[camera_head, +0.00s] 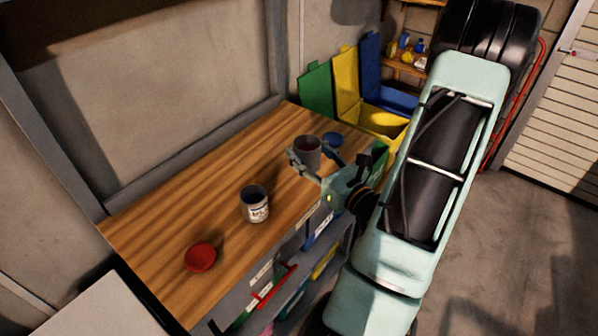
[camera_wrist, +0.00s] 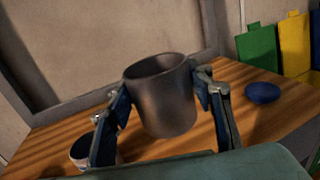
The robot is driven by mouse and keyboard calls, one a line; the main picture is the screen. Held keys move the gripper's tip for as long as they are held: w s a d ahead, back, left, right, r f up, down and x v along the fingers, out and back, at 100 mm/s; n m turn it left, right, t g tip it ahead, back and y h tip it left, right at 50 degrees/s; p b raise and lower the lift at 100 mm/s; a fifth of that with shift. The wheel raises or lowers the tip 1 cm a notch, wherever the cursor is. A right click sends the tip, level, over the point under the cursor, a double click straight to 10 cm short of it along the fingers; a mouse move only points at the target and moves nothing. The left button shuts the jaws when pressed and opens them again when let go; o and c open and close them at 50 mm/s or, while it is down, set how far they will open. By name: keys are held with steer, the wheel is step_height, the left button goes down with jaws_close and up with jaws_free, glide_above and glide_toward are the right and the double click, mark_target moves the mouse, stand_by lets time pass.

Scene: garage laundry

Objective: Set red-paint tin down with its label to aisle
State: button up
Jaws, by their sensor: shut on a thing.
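My gripper (camera_head: 309,161) is shut on a grey metal tin (camera_head: 306,147) with a dark reddish inside, at the far right part of the wooden bench (camera_head: 180,215). In the wrist view the tin (camera_wrist: 162,98) stands between the two fingers (camera_wrist: 165,112), its open mouth up. The side facing the wrist camera is plain grey; no label shows on it in either view. I cannot tell whether its base touches the bench. A second tin (camera_head: 256,211), dark blue inside, stands nearer with a white label facing the bench's front edge.
A red lid (camera_head: 200,257) lies at the near end of the bench, a blue lid (camera_head: 332,139) just beyond the held tin. Green, yellow and blue bins (camera_head: 346,78) stand past the far end.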

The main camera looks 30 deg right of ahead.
mark_target(303, 149)
steer(key=shift+w+d+f+b, duration=0.15)
steer(key=shift+w+f+b, duration=0.25)
steer(key=shift+b, duration=0.95)
steer(key=shift+w+d+f+b, duration=0.2)
steer(key=shift+w+b, duration=0.4)
steer(key=shift+b, duration=0.8)
steer(key=shift+w+d+f+b, duration=0.1)
steer(key=shift+w+f+b, duration=0.3)
steer(key=shift+b, duration=0.95)
steer(key=w+f, duration=0.1)
steer(key=w+d+f, duration=0.1)
steer(key=w+f, duration=0.2)
steer(key=f, duration=0.1)
steer(key=shift+w+d, duration=0.3)
steer(key=shift+w+f+b, duration=0.1)
steer(key=shift+f+b, duration=0.4)
steer(key=shift+f, duration=1.15)
steer(key=shift+f, duration=0.15)
steer(key=o, duration=1.3)
steer(key=shift+c, duration=0.2)
